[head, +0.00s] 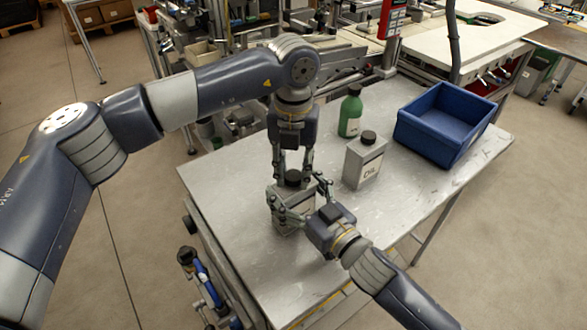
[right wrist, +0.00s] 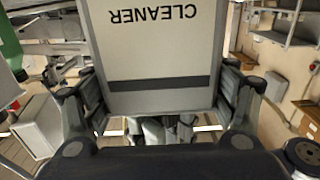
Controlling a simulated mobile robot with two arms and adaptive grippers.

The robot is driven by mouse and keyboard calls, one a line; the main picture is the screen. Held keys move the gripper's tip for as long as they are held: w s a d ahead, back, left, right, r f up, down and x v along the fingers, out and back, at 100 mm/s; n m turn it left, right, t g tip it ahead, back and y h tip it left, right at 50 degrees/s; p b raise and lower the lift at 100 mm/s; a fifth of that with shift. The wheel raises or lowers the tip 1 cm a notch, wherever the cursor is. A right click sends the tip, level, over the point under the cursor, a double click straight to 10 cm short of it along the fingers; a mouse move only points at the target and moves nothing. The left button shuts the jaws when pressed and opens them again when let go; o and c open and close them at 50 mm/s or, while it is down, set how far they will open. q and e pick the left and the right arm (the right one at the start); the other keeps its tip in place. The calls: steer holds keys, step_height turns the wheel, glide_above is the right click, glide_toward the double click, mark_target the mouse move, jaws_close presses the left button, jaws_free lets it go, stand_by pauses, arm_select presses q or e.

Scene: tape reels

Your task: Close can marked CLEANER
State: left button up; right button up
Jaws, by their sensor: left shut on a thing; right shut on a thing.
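The CLEANER can (head: 288,217) stands near the front left of the metal table, partly hidden by my grippers. Its white label with upside-down CLEANER text fills the middle of the right wrist view (right wrist: 160,45). A black cap (head: 293,178) is at the top of the can. My left gripper (head: 293,175) comes from above and is shut on the black cap; I cannot tell whether the cap is fully seated. My right gripper (head: 297,203) is shut on the can body from the front right, with a finger on each side in the right wrist view (right wrist: 160,105).
A grey OIL can (head: 364,162) with a black cap stands right of the CLEANER can. A green bottle (head: 350,113) stands behind it. A blue bin (head: 446,122) is at the table's back right. The front right of the metal table (head: 390,215) is bare.

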arm_select(q)
steer(key=m, duration=1)
steer(key=shift+m, duration=0.3)
steer(key=m, duration=0.4)
steer(key=o, duration=1.2)
steer(key=shift+o, duration=0.2)
